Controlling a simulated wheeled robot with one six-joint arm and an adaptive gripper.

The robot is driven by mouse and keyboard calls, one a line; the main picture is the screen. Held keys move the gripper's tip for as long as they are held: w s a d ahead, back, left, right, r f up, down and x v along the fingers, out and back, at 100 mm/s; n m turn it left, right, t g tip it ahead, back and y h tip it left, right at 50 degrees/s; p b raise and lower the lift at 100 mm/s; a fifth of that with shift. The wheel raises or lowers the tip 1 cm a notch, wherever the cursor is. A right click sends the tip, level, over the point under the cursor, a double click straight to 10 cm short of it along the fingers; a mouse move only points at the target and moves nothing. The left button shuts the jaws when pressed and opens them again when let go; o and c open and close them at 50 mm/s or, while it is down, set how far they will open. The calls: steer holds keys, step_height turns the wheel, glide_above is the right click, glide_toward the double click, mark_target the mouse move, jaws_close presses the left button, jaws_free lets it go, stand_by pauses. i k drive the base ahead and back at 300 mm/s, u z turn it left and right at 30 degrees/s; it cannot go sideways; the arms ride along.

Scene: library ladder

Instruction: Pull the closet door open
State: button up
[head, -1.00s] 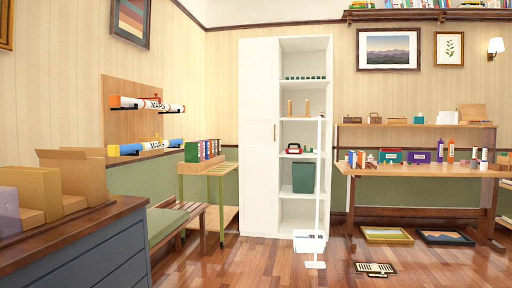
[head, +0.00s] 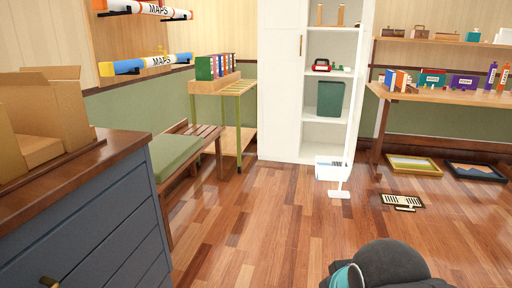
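The white closet stands against the back wall. Its tall closet door (head: 279,90) on the left half is shut, with a small brass handle (head: 300,45) near its right edge. The right half is open shelving (head: 327,109) holding a green bin, a red item and wooden pegs; its top is cut off in this view. A dark rounded part of my arm shows at the bottom right. My gripper's fingers are not in view.
A white stand (head: 338,172) is in front of the open shelves. A blue-grey cabinet (head: 95,235) fills the near left, with a green-cushioned bench (head: 178,158) behind it. A floor vent (head: 402,202) lies right of the stand. The wooden floor (head: 240,220) ahead is clear.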

mark_target(282, 25)
steer(key=z, duration=0.35)
steer(key=i, duration=3.7)
steer(key=u, duration=0.3)
